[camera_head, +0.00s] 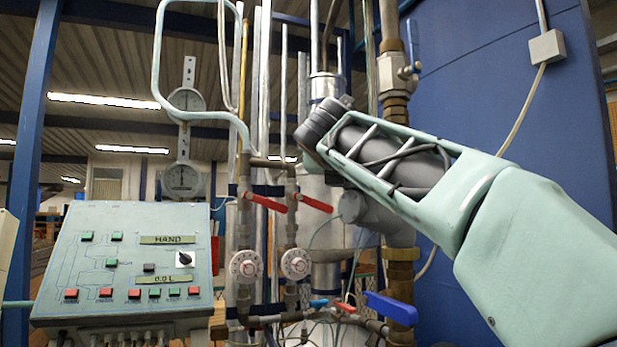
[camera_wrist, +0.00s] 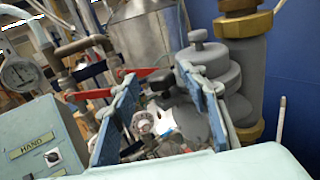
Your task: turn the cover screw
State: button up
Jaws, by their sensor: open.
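In the wrist view my gripper (camera_wrist: 157,76) is open, its two blue-padded fingers apart with no object clamped between them. A grey meter body (camera_wrist: 222,75) with stacked round parts stands just behind and right of the right finger. A small grey knob (camera_wrist: 197,37) sits on its top. A black knob-like part (camera_wrist: 162,80) shows in the gap between the fingers; I cannot tell which of these is the cover screw, or whether a finger touches anything. In the head view the grey meter (camera_head: 377,212) is partly behind my arm, and my fingers are hidden.
A control panel (camera_head: 125,262) with buttons stands at left. Red valve levers (camera_head: 264,202), white round dials (camera_head: 296,264) and vertical pipes crowd the middle. A blue lever (camera_head: 390,307) juts out below the meter. A blue wall (camera_head: 500,90) closes off the right.

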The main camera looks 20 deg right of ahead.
jog(key=shift+a+m+h, duration=0.15)
jog(key=shift+m+h, duration=0.15)
jog(key=shift+h, duration=0.1)
jog(key=shift+w+a+r+m+g+h+p, duration=0.15)
jog(key=shift+m+g+h+p, duration=0.55)
jog(key=shift+g+h, duration=0.3)
jog(key=shift+m+h+p, duration=0.4)
jog(key=shift+p, duration=0.1)
jog(key=m+g+h+p, duration=0.1)
jog(key=p, duration=0.1)
jog(key=g+h+p, duration=0.1)
jog(key=p, duration=0.1)
jog(key=shift+w+r+m+p, duration=0.1)
jog(key=shift+r+m+p, duration=0.1)
jog(key=shift+m+p, duration=0.15)
jog(key=m+g+h+p, duration=0.1)
jog(key=p, duration=0.1)
jog(key=m+g+p, duration=0.1)
jog(key=g+p, duration=0.1)
jog(key=p, duration=0.1)
jog(key=m+g+h+p, duration=0.1)
jog(key=g+p, duration=0.1)
jog(key=p, duration=0.1)
jog(key=shift+w+a+h, duration=0.2)
jog(key=shift+w+h, duration=0.1)
jog(key=shift+w, duration=0.05)
